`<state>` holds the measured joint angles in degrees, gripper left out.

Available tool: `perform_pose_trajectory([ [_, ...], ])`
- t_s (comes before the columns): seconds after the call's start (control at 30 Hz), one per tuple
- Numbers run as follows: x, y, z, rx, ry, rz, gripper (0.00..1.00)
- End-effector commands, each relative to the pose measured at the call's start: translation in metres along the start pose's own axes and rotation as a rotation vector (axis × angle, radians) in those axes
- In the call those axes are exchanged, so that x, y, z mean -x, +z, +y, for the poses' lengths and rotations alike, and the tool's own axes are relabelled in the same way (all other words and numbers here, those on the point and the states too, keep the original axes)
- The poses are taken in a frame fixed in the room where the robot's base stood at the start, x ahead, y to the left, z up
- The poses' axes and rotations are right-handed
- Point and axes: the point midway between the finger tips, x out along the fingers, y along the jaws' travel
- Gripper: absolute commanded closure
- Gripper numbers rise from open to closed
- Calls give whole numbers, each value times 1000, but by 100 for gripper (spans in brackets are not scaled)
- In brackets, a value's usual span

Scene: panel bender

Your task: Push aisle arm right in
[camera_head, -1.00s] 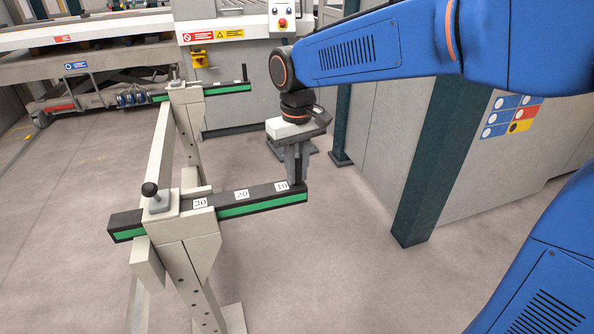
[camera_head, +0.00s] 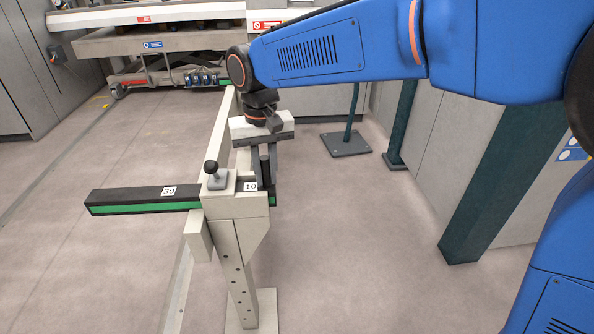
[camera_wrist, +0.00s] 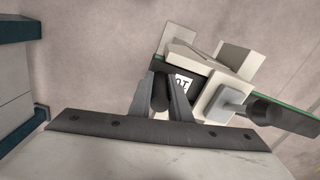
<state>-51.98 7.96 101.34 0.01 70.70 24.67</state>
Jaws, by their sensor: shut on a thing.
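The near arm, a black bar with a green stripe (camera_head: 135,200), runs crosswise through the bracket of a beige stand (camera_head: 240,240). Most of the bar sticks out left of the bracket, with the "30" label showing; only a short end with the "10" label is on the right. My gripper (camera_head: 265,186) is shut on a dark upright post at that right end, close against the bracket. The wrist view shows the post (camera_wrist: 160,95) between my fingers, beside the "10" label. The "20" label is hidden. A black clamp knob (camera_head: 211,168) stands on the bracket.
A green post (camera_head: 480,190) and grey cabinet stand at the right. A flat foot plate (camera_head: 346,144) lies behind my gripper. The machine bed (camera_head: 150,45) is at the back. Floor at the left is clear. The far arm is mostly hidden.

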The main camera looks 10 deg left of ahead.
Motion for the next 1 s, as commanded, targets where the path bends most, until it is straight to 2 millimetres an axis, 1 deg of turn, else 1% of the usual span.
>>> perform_pose_trajectory([
  [0.03,0,-2,-11,3,0,0,100],
  [0.1,0,-4,-22,3,0,-1,100],
  [0.2,0,-7,-33,1,0,0,100],
  [0.3,0,-8,-40,1,0,0,100],
  [0.73,1,-9,-45,1,-4,3,100],
  [0.77,1,-10,-46,1,-4,3,78],
  [0.8,1,-10,-45,1,-4,3,69],
  [0.83,1,-10,-45,1,-4,3,64],
  [1.0,0,-9,-45,1,-3,2,64],
])
